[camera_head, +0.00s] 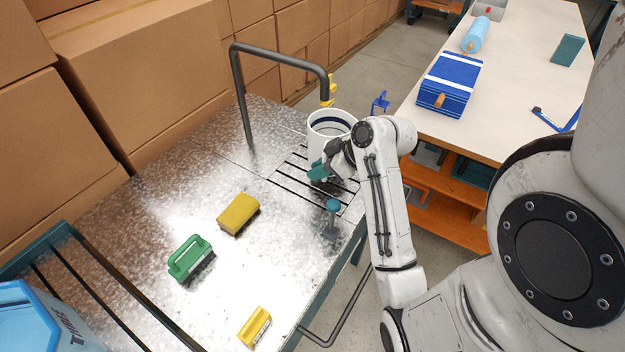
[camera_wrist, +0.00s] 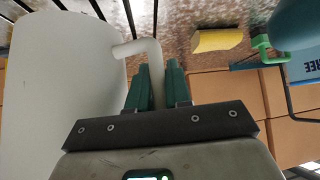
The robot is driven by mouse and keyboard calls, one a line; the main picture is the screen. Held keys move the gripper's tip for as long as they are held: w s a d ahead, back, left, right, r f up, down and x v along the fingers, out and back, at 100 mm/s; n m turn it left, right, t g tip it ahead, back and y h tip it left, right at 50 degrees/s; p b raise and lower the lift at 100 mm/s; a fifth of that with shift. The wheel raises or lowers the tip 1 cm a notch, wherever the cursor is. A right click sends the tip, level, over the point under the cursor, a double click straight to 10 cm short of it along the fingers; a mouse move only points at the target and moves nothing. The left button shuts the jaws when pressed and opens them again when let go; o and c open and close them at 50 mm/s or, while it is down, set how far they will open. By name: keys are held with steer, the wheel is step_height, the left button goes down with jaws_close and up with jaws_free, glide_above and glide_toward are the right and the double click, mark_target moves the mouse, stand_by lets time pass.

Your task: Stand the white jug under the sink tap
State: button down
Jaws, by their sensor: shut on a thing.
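The white jug (camera_head: 321,143), with a dark band inside its rim, is upright over the slotted drain grate (camera_head: 285,181), with its mouth just below the yellow end of the sink tap (camera_head: 328,90) in the head view. The tap is a bent grey pipe. My gripper (camera_head: 322,172) is at the jug's near side. In the wrist view the jug (camera_wrist: 55,85) fills the left, and the green fingers of my gripper (camera_wrist: 160,88) are shut on its handle (camera_wrist: 150,52). The jug's base is partly hidden, so I cannot tell whether it touches the grate.
On the metal counter (camera_head: 150,215) lie a yellow sponge (camera_head: 238,213), a green-handled brush (camera_head: 190,258) and a yellow block (camera_head: 255,327). A teal-topped knob (camera_head: 333,206) stands near the grate's front edge. Cardboard boxes (camera_head: 140,75) line the back; a white workbench (camera_head: 515,70) is to the right.

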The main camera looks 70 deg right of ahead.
steer(key=shift+w+d+f, duration=0.1)
steer(key=shift+w+f, duration=0.25)
steer(key=shift+f, duration=0.55)
steer(key=shift+w+d+f, duration=0.1)
steer(key=shift+w+f, duration=0.2)
steer(key=shift+f, duration=0.65)
steer(key=shift+w+d+f, duration=0.1)
steer(key=shift+w+f, duration=0.25)
steer(key=shift+f, duration=0.55)
steer(key=shift+f, duration=0.15)
steer(key=c, duration=1.1)
jaws_free()
steer(key=shift+o, duration=0.2)
steer(key=shift+s+r, duration=0.15)
steer(key=shift+r, duration=0.15)
steer(key=v, duration=1.1)
steer(key=shift+s+r, duration=0.2)
steer(key=shift+a, duration=0.1)
